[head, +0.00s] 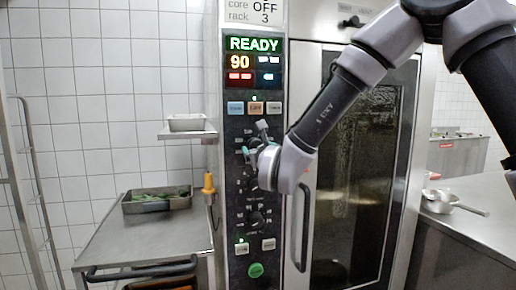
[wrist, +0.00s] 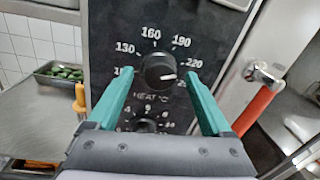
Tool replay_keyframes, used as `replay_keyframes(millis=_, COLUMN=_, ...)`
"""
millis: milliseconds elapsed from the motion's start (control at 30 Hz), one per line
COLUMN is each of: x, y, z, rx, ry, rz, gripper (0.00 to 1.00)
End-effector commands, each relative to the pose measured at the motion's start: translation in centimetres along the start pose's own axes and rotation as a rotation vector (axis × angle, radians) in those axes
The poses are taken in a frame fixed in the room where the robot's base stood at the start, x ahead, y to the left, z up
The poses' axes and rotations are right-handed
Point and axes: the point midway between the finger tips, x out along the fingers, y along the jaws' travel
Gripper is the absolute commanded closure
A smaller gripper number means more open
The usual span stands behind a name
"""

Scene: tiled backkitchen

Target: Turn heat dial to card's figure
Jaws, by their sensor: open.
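The heat dial (wrist: 158,68) is a dark round knob in the wrist view, above the words HEAT °C. Printed figures 130, 160, 190 and 220 arc around it; the lowest ones at each side are partly covered by my fingers. Its white mark points right and slightly down, below 220. My gripper (wrist: 159,74) is open, with one green finger on each side of the dial; I cannot tell whether they touch it. In the head view my gripper (head: 257,146) is at the panel and hides this dial. The card (head: 254,11) shows "core OFF" and "rack 3"; its upper part is cut off.
The oven display (head: 254,62) reads READY and 90. Another dial (wrist: 146,125) sits below the heat dial. The oven door handle (head: 305,228) is right of the panel. A tray of green vegetables (head: 129,206) stands on the left counter, beside a yellow-handled probe (head: 209,184).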

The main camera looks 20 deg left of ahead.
Motion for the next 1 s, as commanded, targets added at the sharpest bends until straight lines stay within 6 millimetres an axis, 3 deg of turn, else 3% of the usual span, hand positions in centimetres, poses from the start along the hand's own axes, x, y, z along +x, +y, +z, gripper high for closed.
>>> replay_keyframes(millis=300, x=-6.4, y=0.0, z=0.1, rx=-0.001, ry=-0.003, rz=0.001, gripper=0.16)
replay_keyframes(millis=500, x=-8.9, y=-0.1, z=0.1, rx=0.000, ry=-0.003, rz=-0.002, gripper=0.16)
replay_keyframes(millis=900, x=-9.4, y=-0.2, z=0.1, rx=-0.001, ry=-0.002, rz=-0.003, gripper=0.16)
replay_keyframes(millis=1000, x=-9.1, y=-1.1, z=0.3, rx=-0.033, ry=0.007, rz=-0.008, gripper=0.16)
